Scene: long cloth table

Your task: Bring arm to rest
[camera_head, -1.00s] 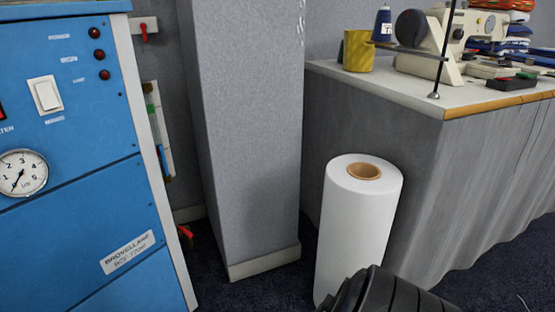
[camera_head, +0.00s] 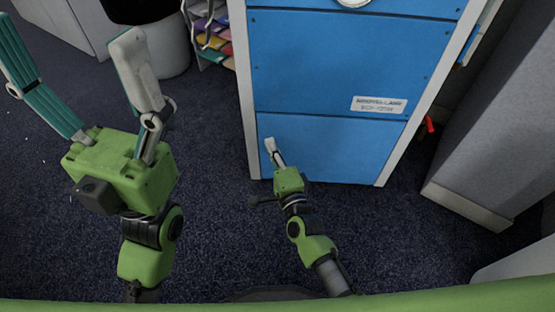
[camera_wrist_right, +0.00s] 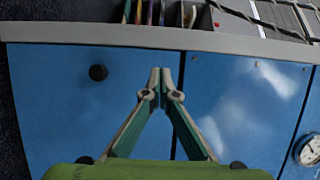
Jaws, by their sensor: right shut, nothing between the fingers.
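My left gripper (camera_head: 68,55) is at the left of the head view, large and close to the camera. Its two fingers are spread wide with nothing between them, and one runs to the picture's left edge. My right gripper (camera_head: 270,146) is lower and farther off, in front of the blue cabinet's lower panel. Its fingers are together and empty. In the right wrist view the fingertips (camera_wrist_right: 160,76) meet in front of the blue panels; whether they touch them I cannot tell.
The blue cabinet (camera_head: 330,60) stands close ahead of my right gripper. A grey pillar (camera_head: 490,130) is at the right. A rounded bin (camera_head: 165,55) and a rack of coloured items (camera_head: 215,35) stand behind my left gripper. Dark carpet (camera_head: 220,240) lies open between the arms.

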